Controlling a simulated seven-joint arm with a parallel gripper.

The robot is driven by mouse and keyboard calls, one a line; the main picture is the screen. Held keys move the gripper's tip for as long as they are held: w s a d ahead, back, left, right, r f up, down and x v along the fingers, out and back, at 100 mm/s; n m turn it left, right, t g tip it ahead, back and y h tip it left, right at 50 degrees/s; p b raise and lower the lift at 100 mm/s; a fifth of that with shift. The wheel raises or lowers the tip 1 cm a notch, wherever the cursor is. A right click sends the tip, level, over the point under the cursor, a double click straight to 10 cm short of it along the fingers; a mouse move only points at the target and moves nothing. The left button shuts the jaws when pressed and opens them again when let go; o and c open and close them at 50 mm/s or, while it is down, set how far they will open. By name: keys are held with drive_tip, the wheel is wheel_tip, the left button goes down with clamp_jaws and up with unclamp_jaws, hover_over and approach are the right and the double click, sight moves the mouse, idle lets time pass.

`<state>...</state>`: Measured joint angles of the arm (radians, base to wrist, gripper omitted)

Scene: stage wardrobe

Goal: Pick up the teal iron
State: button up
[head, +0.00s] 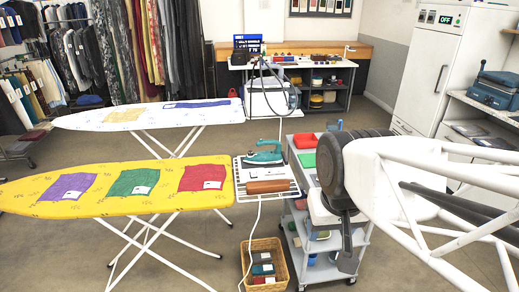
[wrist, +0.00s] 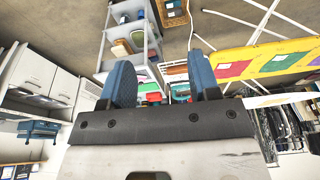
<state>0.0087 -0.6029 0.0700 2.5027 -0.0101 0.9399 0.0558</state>
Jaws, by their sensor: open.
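The teal iron (head: 264,153) sits on the white wire rest (head: 240,178) at the right end of the yellow ironing board, behind a brown roll-shaped piece (head: 271,186). A white cord hangs down from the rest. My gripper (head: 346,262) is to the right of and nearer than the iron, in front of the grey cart, pointing down. In the wrist view its two blue-grey fingers (wrist: 161,80) stand wide apart with nothing held between them.
The grey cart (head: 325,272) with folded red and green cloths (head: 305,141) stands right of the rest. A wicker basket (head: 284,262) is on the floor below. The yellow board (head: 110,204) carries cloth patches; a white board (head: 85,120) stands behind it.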

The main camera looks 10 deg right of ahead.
drive_tip(key=w+r+m, duration=0.2)
drive_tip(key=w, duration=0.7)
drive_tip(key=w+r+m, duration=0.2)
drive_tip(key=w+r, duration=0.1)
drive_tip(key=w, duration=0.6)
drive_tip(key=m, duration=1.3)
hover_over(272, 141)
drive_tip(key=f, duration=2)
drive_tip(key=shift+s+f, duration=0.2)
drive_tip(key=shift+f, duration=0.15)
drive_tip(key=shift+a+f, duration=0.1)
drive_tip(key=shift+f, duration=0.05)
drive_tip(key=shift+x, duration=1.2)
drive_tip(key=shift+f, duration=0.15)
